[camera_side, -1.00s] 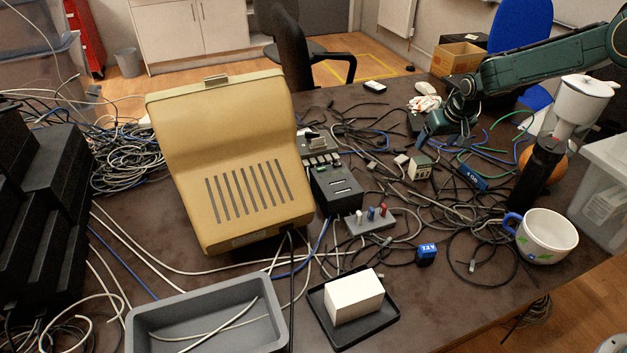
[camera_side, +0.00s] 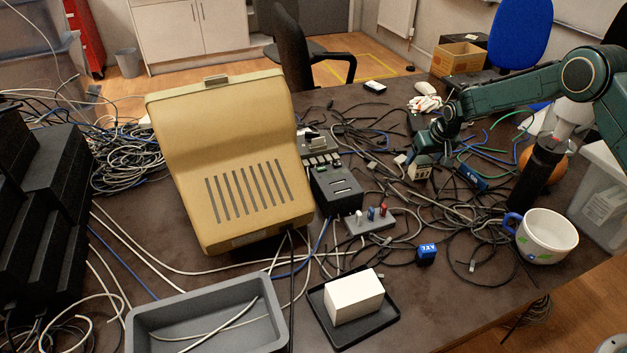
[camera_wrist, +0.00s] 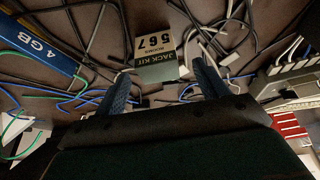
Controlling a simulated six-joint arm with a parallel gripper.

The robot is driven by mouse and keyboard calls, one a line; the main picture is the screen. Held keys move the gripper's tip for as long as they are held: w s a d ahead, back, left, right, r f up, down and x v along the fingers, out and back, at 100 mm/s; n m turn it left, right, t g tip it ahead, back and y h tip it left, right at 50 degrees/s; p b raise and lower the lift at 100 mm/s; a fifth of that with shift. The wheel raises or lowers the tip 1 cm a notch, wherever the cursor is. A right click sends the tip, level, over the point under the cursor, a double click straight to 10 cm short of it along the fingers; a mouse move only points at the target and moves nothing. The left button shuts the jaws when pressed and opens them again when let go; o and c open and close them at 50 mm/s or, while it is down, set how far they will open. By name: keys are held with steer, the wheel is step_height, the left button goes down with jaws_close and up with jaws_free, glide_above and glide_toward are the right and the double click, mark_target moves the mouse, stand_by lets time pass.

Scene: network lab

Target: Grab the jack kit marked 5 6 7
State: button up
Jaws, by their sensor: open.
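The jack kit (camera_side: 420,174) is a small pale box among the cables at the right middle of the table. In the wrist view the jack kit (camera_wrist: 155,44) shows upside-down print reading JACK KIT and 567, with a greenish-grey face below. My gripper (camera_side: 419,157) is low, at the box, and partly covers it in the side view. In the wrist view my gripper (camera_wrist: 162,70) has its two blue fingers wide apart, one on each side of the box, with gaps visible. Nothing is held.
A blue 4 GB piece (camera_wrist: 38,48) lies beside the box; it also shows in the side view (camera_side: 473,178). Loose cables surround the box.

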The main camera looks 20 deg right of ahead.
mark_target(423, 160)
steer(key=shift+x, duration=2.6)
steer(key=shift+d, duration=0.1)
steer(key=shift+c, duration=0.2)
steer(key=c, duration=1.1)
